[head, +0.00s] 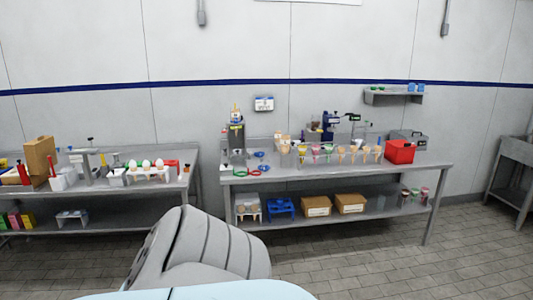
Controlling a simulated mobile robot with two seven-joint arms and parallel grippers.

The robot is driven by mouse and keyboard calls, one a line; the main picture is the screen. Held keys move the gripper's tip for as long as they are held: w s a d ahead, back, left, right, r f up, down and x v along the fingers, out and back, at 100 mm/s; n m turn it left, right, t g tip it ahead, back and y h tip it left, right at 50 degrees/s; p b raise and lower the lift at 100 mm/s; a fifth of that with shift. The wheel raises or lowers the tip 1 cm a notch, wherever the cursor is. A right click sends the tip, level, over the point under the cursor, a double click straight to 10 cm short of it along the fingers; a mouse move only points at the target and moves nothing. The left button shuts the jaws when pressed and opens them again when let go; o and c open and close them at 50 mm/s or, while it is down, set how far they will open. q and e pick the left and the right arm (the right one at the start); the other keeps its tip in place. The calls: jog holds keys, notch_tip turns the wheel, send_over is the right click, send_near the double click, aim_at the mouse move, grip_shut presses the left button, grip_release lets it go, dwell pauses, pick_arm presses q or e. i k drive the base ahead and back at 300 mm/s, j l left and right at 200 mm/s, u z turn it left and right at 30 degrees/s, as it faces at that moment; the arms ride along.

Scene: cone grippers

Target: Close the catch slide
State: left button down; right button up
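I cannot make out the catch slide for certain at this distance. Small equipment stands on the right steel bench (350,172): a tall grey device (236,138) at its left end and a dark blue device (330,122) near its back. A grey stand (87,165) is on the left bench (120,183). Whether any of these carries the slide cannot be told. Neither of my grippers is in view.
A red box (401,151) and a row of cone-shaped items (342,152) sit on the right bench. Cardboard boxes (317,206) and a blue rack (281,208) lie on its lower shelf. Tiled floor (390,268) is clear in front. A sink (515,150) stands far right.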

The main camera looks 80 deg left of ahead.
aim_at(238, 154)
jog(key=u, duration=2.8)
jog(key=i+z, duration=0.1)
jog(key=i, duration=0.4)
jog(key=i+z, duration=0.15)
jog(key=i, duration=0.3)
jog(key=i+j+z, duration=0.1)
jog(key=i, duration=0.4)
jog(key=i+j+z, duration=0.15)
jog(key=i, duration=0.3)
jog(key=i+j+z, duration=0.1)
jog(key=i, duration=0.35)
jog(key=j, duration=0.1)
